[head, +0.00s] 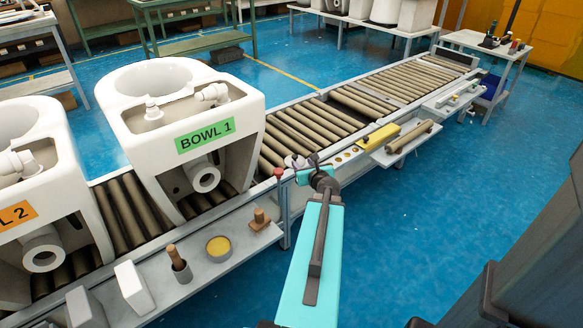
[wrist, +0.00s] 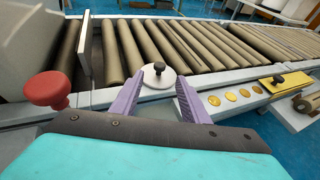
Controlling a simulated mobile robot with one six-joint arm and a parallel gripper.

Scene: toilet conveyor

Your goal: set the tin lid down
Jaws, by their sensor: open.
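The tin lid (wrist: 170,80) is a pale grey disc with a dark knob, lying at the conveyor's near side rail in the wrist view. In the head view the lid (head: 291,162) shows small and partly behind my gripper. My gripper (wrist: 160,84) is open, its purple fingers on either side of the lid's near part; whether they touch it I cannot tell. An open round tin (head: 218,247) with yellow contents stands on the near shelf (head: 205,272), left of my gripper in the head view.
A red knob (wrist: 48,90) stands left of my gripper. Gold discs (wrist: 230,96) and a yellow block (wrist: 286,82) lie right of it. BOWL 1 (head: 230,98) stands on the conveyor rollers (head: 310,122). A wooden-handled brush (head: 178,262) and a stamp (head: 260,219) stand near the tin.

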